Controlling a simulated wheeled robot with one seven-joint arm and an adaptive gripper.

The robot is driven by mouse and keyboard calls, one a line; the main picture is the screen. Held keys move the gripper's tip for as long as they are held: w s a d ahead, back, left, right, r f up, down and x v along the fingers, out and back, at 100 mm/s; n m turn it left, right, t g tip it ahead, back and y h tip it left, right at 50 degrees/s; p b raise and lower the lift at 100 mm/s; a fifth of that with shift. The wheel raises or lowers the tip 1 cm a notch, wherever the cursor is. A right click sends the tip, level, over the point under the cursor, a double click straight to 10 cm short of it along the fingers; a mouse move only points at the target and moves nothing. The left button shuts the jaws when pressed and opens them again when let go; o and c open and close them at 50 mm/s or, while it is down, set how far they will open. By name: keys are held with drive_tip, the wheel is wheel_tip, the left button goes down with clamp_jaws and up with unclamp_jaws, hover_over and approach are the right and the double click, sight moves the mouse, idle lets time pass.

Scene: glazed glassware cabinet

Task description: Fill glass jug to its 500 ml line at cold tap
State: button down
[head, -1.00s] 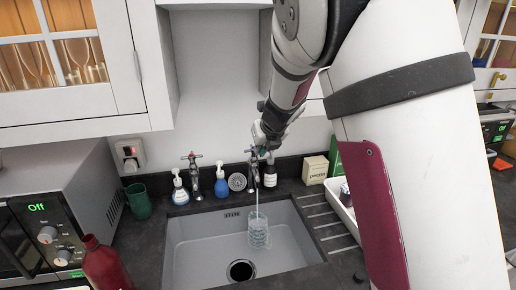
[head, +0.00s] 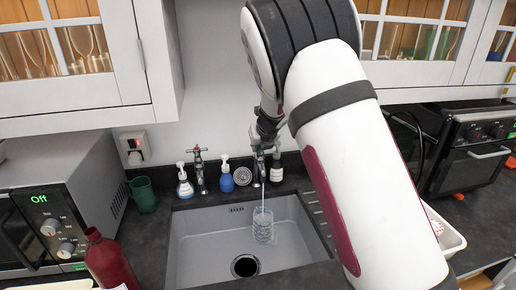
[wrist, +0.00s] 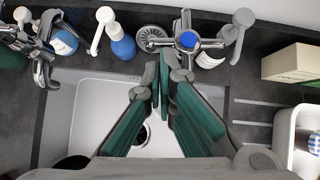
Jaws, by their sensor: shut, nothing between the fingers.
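The clear glass jug (head: 263,228) stands upright in the grey sink (head: 190,250), right of the drain. A thin stream of water (head: 262,203) runs from the right-hand tap (head: 259,170) down into it. The water level and the 500 ml line are too small to read. The wrist view shows this tap's blue-capped cross handle (wrist: 187,40). My gripper (head: 262,146) is just above the tap. Its fingers (wrist: 160,76) are shut and empty, their tips close to the handle; contact cannot be told. The jug is not visible in the wrist view.
A red bottle (head: 106,262) and microwave (head: 55,215) stand left. Wall cabinets (head: 70,60) hang above. The sink's left side is clear.

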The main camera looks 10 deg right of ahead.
drive_tip(key=shift+w+a, duration=0.5)
drive_tip(key=shift+w, duration=0.2)
drive_tip(key=shift+a+f, duration=0.15)
drive_tip(key=shift+f, duration=0.05)
idle(0.8)
drive_tip(key=shift+s, duration=0.1)
